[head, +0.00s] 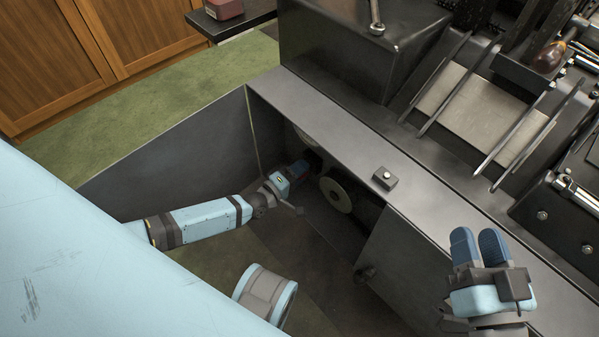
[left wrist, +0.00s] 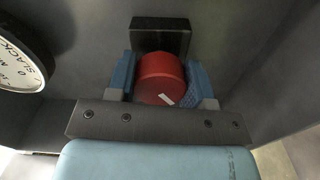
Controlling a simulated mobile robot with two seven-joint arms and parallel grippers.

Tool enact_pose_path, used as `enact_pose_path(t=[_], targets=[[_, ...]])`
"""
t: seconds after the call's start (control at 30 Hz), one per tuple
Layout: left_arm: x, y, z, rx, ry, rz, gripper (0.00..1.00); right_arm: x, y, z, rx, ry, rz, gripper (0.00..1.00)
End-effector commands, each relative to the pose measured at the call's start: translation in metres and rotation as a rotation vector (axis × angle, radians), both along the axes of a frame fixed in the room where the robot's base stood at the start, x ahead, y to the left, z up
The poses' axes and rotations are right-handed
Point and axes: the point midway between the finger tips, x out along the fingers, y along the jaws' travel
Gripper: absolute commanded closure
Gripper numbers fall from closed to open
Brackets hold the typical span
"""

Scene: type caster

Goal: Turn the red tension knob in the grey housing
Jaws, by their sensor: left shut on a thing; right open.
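The red tension knob (left wrist: 161,78) is a round red cylinder with a small white mark near its lower edge, in the left wrist view. It sits in front of a dark housing block (left wrist: 160,37). My left gripper (left wrist: 161,90) has one blue finger on each side of the knob and is shut on it. In the head view my left gripper (head: 299,170) reaches into the open recess of the machine, with the knob mostly hidden there. My right gripper (head: 480,246) is open and empty above the machine's front ledge at the lower right.
A white dial (left wrist: 18,62) with "SLACK" lettering is left of the knob in the left wrist view. A pale wheel (head: 336,194) stands right of my left gripper in the recess. An open grey door panel (head: 180,150) bounds the left. A small button box (head: 385,178) sits on the ledge.

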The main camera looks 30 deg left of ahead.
Motion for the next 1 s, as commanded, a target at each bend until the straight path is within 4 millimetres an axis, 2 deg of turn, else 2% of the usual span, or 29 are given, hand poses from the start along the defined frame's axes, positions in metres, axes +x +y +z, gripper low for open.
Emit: enact_pose_path(t=[0.4,0.97,1.0], targets=[[-0.0006,-0.0003,-0.0004,-0.176,0.063,-0.001,0.76,-0.0011,0.0001,-0.0128,-0.020,0.037,0.010,0.59],[-0.0007,-0.0003,-0.0001,-0.200,0.071,-0.001,0.76,-0.0004,0.0013,-0.0109,-0.008,0.038,0.005,0.59],[-0.0007,-0.0003,-0.0001,-0.200,0.071,-0.001,0.44,-0.0004,0.0013,-0.0109,-0.008,0.038,0.005,0.59]])
